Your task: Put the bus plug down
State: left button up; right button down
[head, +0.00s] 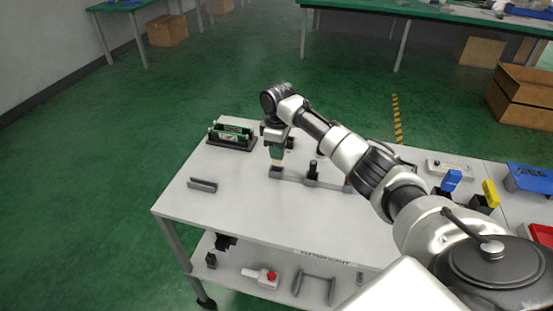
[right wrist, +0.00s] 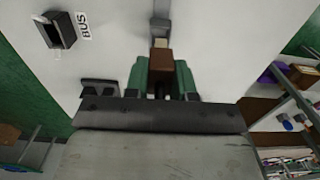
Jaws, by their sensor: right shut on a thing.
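My right gripper (head: 277,154) points down over the white table top near its back middle. In the right wrist view its green fingers (right wrist: 161,76) are shut on a brown block (right wrist: 161,61), which I take to be the bus plug. A pale part shows just beyond the block. In the head view a small dark-based piece (head: 276,172) is right below the fingers; I cannot tell whether it touches the table. A black open holder (right wrist: 60,31) beside a BUS label (right wrist: 83,25) shows in the right wrist view. My left gripper is out of view.
A black rack with green boards (head: 231,137) stands at the table's back left. A grey bracket (head: 203,185) lies at the left. A black lever fixture (head: 313,169) is right of the gripper. The front left of the table top is clear.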

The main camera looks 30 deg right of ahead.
aim_at(277, 164)
jog(key=shift+w+a+f, duration=0.1)
jog(key=shift+w+f, duration=0.05)
jog(key=shift+w, duration=0.05)
jog(key=shift+f, duration=2)
jog(key=shift+f, duration=0.1)
jog(key=c, duration=0.9)
grip_release()
jog(key=shift+c, duration=0.2)
notch_tip(277, 164, up, 12)
jog(key=shift+r, duration=0.15)
